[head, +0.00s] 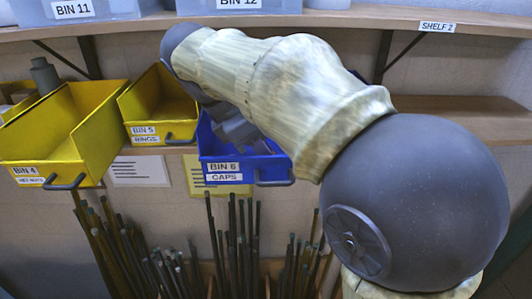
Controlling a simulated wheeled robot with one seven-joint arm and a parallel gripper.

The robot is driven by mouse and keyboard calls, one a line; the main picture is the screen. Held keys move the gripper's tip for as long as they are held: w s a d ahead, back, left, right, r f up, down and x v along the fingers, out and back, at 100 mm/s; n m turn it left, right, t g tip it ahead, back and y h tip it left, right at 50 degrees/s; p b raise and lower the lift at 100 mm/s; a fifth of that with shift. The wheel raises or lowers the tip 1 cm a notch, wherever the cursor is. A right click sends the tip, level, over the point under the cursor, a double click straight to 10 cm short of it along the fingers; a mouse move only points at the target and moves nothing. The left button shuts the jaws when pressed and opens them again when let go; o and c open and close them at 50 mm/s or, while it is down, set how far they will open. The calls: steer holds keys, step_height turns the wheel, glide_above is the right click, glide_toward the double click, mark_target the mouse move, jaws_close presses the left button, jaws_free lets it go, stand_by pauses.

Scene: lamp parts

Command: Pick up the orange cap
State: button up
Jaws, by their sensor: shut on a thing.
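No orange cap shows in the head view. The blue bin (215,168), labelled BIN 6 CAPS, sits on the lower shelf left of centre. My arm reaches over it from the right and covers much of its inside. My gripper (236,130) is the grey shape reaching down into this bin, partly hidden by my arm and the bin's front wall. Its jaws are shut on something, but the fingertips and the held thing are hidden.
Yellow bins for rings (160,100) and nuts (70,120) stand left of the blue bin. More bins (235,6) line the upper shelf (400,22). Many rods (235,245) stand upright below. The lower shelf (465,108) is bare at right.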

step_height(320, 180, up, 10)
stand_by(0.6)
stand_by(0.6)
